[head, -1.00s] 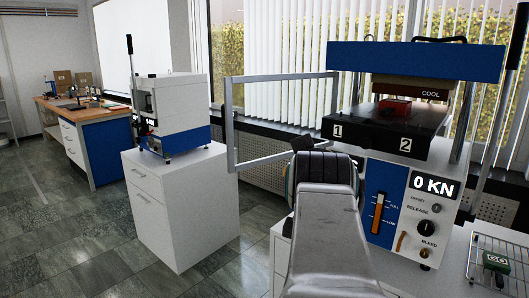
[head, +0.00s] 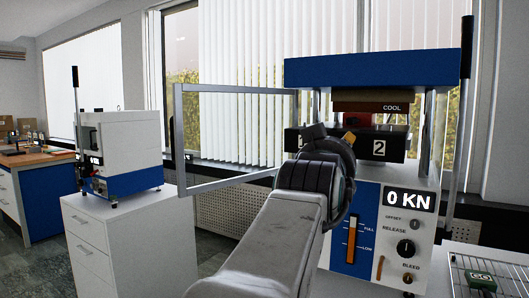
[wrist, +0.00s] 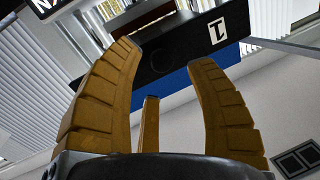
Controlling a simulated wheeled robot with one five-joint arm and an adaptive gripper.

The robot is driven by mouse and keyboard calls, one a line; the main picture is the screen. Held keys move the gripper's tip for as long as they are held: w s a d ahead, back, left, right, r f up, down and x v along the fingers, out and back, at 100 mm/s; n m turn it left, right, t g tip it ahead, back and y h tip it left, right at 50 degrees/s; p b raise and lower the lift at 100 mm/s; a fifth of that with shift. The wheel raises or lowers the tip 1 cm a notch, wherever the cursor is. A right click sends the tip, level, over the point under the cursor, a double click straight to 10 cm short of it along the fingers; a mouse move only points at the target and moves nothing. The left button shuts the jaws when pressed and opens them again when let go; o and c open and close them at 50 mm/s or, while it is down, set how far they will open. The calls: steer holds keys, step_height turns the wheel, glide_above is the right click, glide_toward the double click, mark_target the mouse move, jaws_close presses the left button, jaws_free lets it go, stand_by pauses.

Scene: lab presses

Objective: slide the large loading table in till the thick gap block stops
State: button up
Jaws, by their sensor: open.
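The large loading table (head: 395,146) is a black slab in the tall press, with label 2 on its front face; my arm hides most of label 1. It also shows in the wrist view (wrist: 180,50), with label 1 near its end. A red block (head: 399,118) sits on the table under the upper plate marked COOL; I cannot tell if it is the thick gap block. My gripper (head: 349,137) is in front of the table's face, left of label 2. In the wrist view its tan fingers (wrist: 164,55) are spread and empty, facing the slab; contact is unclear.
An open framed guard (head: 235,88) stands left of the press. A smaller press (head: 125,150) sits on a white cabinet (head: 125,235). A wire rack (head: 478,262) with a green GO block (head: 482,281) is at the lower right. The display (head: 409,200) reads 0 KN.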

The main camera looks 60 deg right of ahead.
mark_target(354, 134)
steer(key=shift+w+d, duration=0.25)
steer(key=shift+d, duration=0.85)
steer(key=shift+w+d, duration=0.2)
steer(key=shift+d, duration=0.9)
steer(key=shift+o, duration=0.2)
jaws_close()
